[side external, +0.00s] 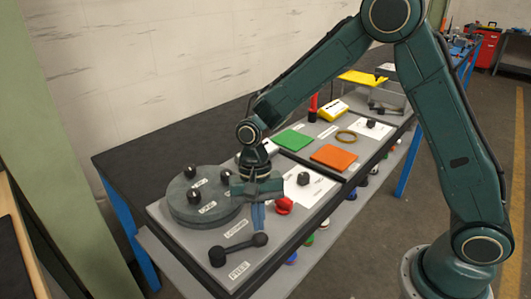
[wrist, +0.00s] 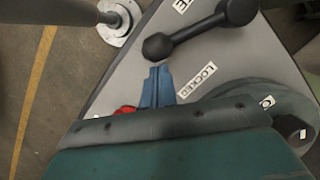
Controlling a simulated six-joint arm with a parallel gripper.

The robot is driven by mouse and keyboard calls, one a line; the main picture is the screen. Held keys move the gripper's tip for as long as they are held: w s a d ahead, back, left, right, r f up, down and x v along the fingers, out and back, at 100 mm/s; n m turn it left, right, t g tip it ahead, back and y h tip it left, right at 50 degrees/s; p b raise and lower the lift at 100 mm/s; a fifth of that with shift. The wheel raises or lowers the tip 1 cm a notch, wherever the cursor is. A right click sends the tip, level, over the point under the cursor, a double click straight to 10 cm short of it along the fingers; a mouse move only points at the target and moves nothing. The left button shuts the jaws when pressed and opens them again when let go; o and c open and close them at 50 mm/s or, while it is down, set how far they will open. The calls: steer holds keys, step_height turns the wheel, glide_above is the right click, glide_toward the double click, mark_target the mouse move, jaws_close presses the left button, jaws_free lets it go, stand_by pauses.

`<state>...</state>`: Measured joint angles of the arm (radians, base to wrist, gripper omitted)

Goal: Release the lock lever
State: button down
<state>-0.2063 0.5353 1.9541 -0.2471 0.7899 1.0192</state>
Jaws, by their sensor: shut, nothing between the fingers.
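The lock lever (side external: 240,248) is a black bar with a thick knob at each end. It lies between the LOCKED label (side external: 236,229) and the FREE label (side external: 238,270); which state it is set to I cannot tell. In the wrist view the lever (wrist: 198,30) runs across the top, with the LOCKED label (wrist: 197,81) below it and part of the FREE label (wrist: 181,5) above. My gripper (side external: 258,227) points down with its blue fingers together, empty, near the lever's right-hand knob. In the wrist view my fingertips (wrist: 160,70) are just below the lever's near knob; contact is unclear.
A round grey disc (side external: 186,211) with black knobs stands left of my gripper. A red knob (side external: 284,205) and a white plate (side external: 318,186) with a black knob are close on the right. Green (side external: 294,140) and orange (side external: 334,156) pads lie farther back.

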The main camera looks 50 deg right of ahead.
mark_target(266, 237)
steer(key=shift+s+a+m, duration=0.25)
steer(key=shift+s+m, duration=0.75)
steer(key=shift+s, duration=0.1)
steer(key=shift+s+a, duration=0.2)
steer(key=shift+s, duration=0.4)
steer(key=shift+r, duration=0.1)
steer(key=v, duration=1)
steer(key=shift+d, duration=0.25)
